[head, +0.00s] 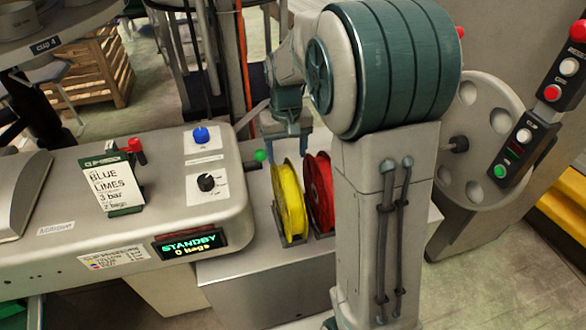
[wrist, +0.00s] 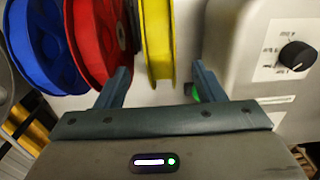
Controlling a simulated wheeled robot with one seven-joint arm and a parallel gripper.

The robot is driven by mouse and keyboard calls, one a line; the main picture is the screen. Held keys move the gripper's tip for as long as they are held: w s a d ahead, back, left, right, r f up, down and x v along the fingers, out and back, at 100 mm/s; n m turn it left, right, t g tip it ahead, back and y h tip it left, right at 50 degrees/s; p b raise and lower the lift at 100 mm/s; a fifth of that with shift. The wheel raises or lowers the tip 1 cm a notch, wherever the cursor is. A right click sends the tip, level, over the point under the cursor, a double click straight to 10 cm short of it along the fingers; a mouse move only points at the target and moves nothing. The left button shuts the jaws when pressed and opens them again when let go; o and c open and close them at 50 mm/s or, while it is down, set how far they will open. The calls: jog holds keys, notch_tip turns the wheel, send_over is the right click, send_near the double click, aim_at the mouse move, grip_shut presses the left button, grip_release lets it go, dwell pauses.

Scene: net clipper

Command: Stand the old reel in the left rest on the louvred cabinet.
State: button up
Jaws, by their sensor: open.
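A yellow reel (head: 291,203) stands upright in a dark rest (head: 293,242) on a low grey cabinet (head: 250,283); I see no louvres on it. A red reel (head: 318,190) stands just right of it. My gripper (head: 288,150) points down over the yellow reel. In the wrist view the open fingers (wrist: 160,72) are on either side of the yellow reel (wrist: 159,38), apart from it, with the red reel (wrist: 95,35) beyond the left finger. A blue reel (wrist: 40,45) shows farther left there; my arm hides that area in the head view. I cannot tell which is the old reel.
The grey machine (head: 130,215) with knobs and a STANDBY display (head: 190,244) stands left of the reels. A green knob (head: 260,155) sits close by my gripper. A grey wheel with holes (head: 487,125) and a button panel (head: 535,115) are at the right.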

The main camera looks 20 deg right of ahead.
jog(key=s+r+t, duration=0.1)
jog(key=s+r, duration=0.1)
jog(key=s, duration=0.8)
jog(key=s+r+t, duration=0.2)
jog(key=s, duration=0.9)
jog(key=shift+r, duration=0.15)
jog(key=shift+d, duration=0.1)
